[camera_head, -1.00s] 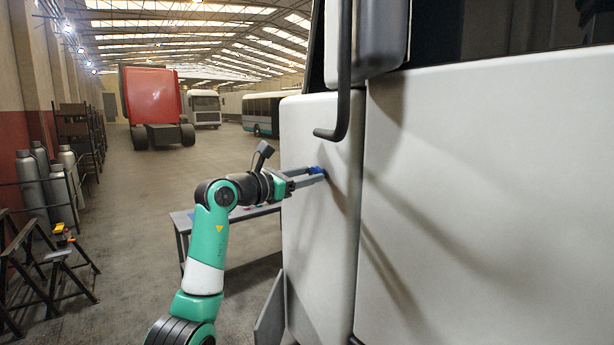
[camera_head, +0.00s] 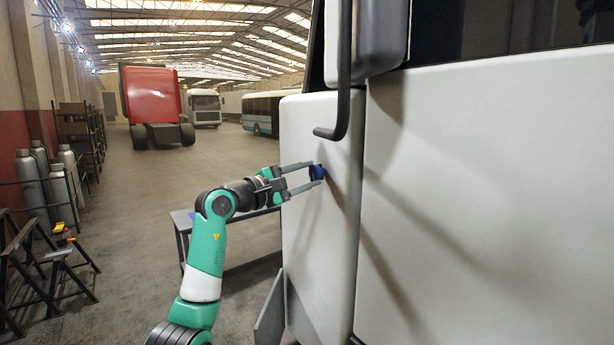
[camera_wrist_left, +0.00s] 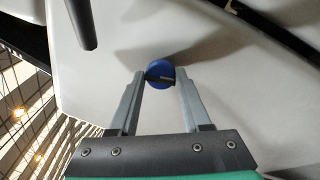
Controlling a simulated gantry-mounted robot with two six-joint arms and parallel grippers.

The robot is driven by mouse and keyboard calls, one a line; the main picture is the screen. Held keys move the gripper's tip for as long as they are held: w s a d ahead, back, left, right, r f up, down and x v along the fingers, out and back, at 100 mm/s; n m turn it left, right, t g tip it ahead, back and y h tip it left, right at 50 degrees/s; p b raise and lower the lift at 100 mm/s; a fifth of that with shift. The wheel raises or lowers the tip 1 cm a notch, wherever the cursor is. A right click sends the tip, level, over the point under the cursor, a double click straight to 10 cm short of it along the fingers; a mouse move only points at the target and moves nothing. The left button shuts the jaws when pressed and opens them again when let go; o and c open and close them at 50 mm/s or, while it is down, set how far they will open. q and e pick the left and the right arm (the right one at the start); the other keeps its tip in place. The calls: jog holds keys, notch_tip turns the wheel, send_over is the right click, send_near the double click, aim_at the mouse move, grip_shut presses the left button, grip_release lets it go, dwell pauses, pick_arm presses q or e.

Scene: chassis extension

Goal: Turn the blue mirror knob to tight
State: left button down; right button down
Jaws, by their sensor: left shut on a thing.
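The blue mirror knob (camera_head: 318,173) sits on the white panel of the vehicle, below the black mirror arm. It also shows in the left wrist view (camera_wrist_left: 158,69) as a round blue disc with a dark bar across it. My left gripper (camera_head: 315,172) reaches it from the left, with one finger above and one below. In the left wrist view the fingers (camera_wrist_left: 160,75) lie on either side of the knob, shut on it. My right gripper is not in view.
The white vehicle side (camera_head: 470,200) fills the right. The black mirror arm (camera_head: 343,90) hangs just above the knob. A low table (camera_head: 181,222) stands behind my left arm. Racks and cylinders line the left wall; the floor between is open.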

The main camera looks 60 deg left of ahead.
pick_arm(q)
jog(key=m+h, duration=0.1)
jog(key=m, duration=0.4)
jog(key=shift+t, duration=0.3)
jog(key=m, duration=0.4)
jog(key=shift+h, duration=0.3)
jog(key=m, duration=0.4)
jog(key=shift+h, duration=0.4)
jog(key=shift+a+m+h, duration=0.1)
jog(key=shift+m+h, duration=0.2)
jog(key=shift+m, duration=2)
jog(key=shift+c, duration=1.8)
grip_release()
jog(key=shift+f, duration=0.1)
